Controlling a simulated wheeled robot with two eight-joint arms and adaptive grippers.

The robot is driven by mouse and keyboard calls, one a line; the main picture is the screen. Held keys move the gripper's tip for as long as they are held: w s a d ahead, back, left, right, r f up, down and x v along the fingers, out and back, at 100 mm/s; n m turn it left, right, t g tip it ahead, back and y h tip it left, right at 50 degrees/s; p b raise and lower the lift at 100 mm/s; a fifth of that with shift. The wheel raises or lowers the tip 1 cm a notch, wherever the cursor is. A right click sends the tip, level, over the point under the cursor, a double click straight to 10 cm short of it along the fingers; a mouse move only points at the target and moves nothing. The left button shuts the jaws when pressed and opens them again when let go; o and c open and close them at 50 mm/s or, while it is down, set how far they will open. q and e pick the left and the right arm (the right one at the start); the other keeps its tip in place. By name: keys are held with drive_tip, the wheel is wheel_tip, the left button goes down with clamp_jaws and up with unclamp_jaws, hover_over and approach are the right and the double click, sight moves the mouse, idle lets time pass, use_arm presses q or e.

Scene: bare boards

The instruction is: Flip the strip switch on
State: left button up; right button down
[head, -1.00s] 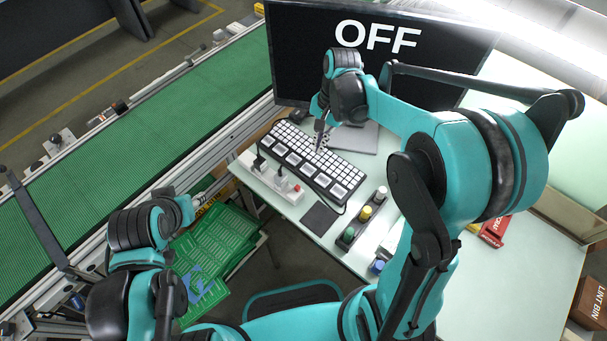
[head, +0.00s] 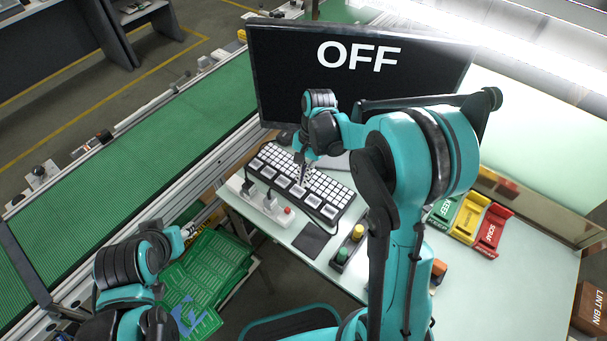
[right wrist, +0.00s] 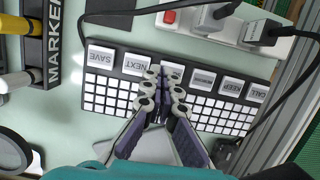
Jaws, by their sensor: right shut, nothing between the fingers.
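The white power strip (head: 262,206) lies along the near side of the keyboard, with dark plugs in it. Its red switch (head: 287,211) is at its right end; the switch also shows at the top of the right wrist view (right wrist: 170,17). My right gripper (head: 302,183) is over the keyboard, shut and empty, beyond the switch. In the right wrist view the closed fingertips (right wrist: 166,82) are over the key row, apart from the switch. My left gripper (head: 190,230) is at lower left, away from the strip; its finger gap is unclear. The monitor (head: 358,85) reads OFF.
The keyboard (head: 338,190) with large labelled keys lies between the monitor and strip. A dark pad (head: 311,241) and a holder with coloured markers (head: 349,245) are to the right. A green conveyor (head: 130,160) runs along the left. Coloured bins (head: 468,222) stand at right.

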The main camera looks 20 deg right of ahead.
sight(287, 209)
drive_tip(key=b+x, duration=0.1)
drive_tip(key=x, duration=0.4)
drive_tip(key=shift+s+a+f+b, duration=0.1)
drive_tip(key=shift+a+f+b, duration=0.1)
drive_tip(key=shift+b, duration=0.1)
drive_tip(key=shift+s+a+r, duration=0.2)
drive_tip(key=shift+s+a, duration=0.8)
drive_tip(key=shift+a, duration=0.2)
drive_tip(key=shift+s+a, duration=0.1)
drive_tip(key=shift+a, duration=0.05)
drive_tip(key=shift+s+a, duration=0.9)
drive_tip(key=shift+a, duration=0.25)
drive_tip(key=shift+w+d+b, duration=0.15)
drive_tip(key=shift+b, duration=0.15)
